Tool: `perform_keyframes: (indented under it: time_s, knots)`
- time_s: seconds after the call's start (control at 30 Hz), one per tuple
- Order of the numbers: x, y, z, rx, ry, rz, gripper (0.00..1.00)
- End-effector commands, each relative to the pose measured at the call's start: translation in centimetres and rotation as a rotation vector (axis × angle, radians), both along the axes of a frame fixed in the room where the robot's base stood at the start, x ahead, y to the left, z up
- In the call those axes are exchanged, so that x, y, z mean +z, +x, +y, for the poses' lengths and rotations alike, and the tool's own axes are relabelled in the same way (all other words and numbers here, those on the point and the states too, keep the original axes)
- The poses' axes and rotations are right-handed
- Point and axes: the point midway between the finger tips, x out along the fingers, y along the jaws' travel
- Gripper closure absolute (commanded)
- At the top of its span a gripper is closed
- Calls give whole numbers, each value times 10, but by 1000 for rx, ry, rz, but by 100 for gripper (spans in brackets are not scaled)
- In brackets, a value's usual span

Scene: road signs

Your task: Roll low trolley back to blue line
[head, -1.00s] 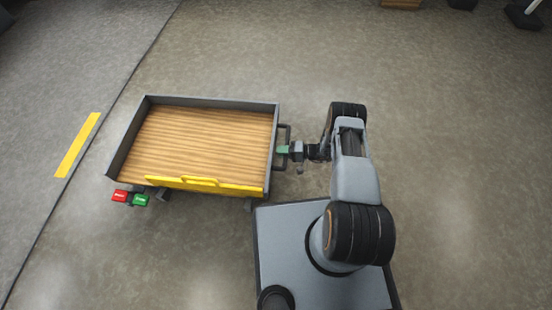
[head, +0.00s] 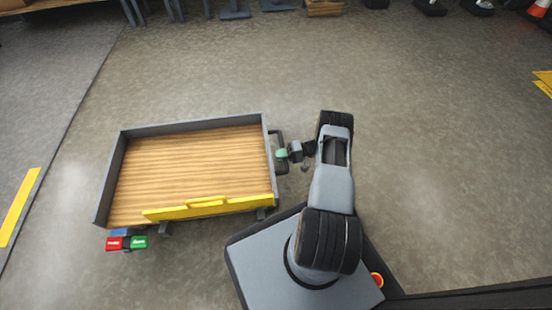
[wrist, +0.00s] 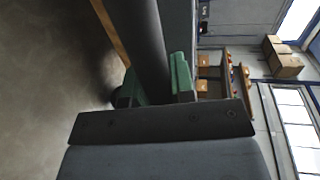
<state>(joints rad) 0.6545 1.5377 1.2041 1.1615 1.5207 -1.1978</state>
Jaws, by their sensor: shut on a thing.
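The low trolley (head: 195,165) has a wooden deck, a grey rim and a yellow lip along its near side. It stands on the floor left of my base. A dark loop handle (head: 276,136) sticks out from its right end. My gripper (head: 282,153) is shut on this handle, with green fingers. In the wrist view, my gripper (wrist: 158,85) has its green fingers on either side of a dark bar. Red and green pedals (head: 127,243) sit at the trolley's near left corner, with a small blue part behind. I see no blue line on the floor.
A yellow floor stripe (head: 20,207) lies at far left, on a greyer floor strip. Another yellow marking (head: 543,82) is at the right edge. Stands and a wooden box (head: 324,8) line the back. The floor right of my arm is clear.

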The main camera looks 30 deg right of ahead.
Motion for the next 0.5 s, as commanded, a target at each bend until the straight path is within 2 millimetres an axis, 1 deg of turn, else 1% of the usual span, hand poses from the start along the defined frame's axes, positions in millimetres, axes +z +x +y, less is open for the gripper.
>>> perform_keyframes:
  time_s: [0.03,0.27,0.3,0.5]
  knots:
    - [-2,-1,-1,-3,-4,0,100]
    - [-3,-2,-2,-5,-3,1,100]
    - [-3,-2,-2,-5,-3,2,76]
    - [-2,-1,0,-2,-1,2,57]
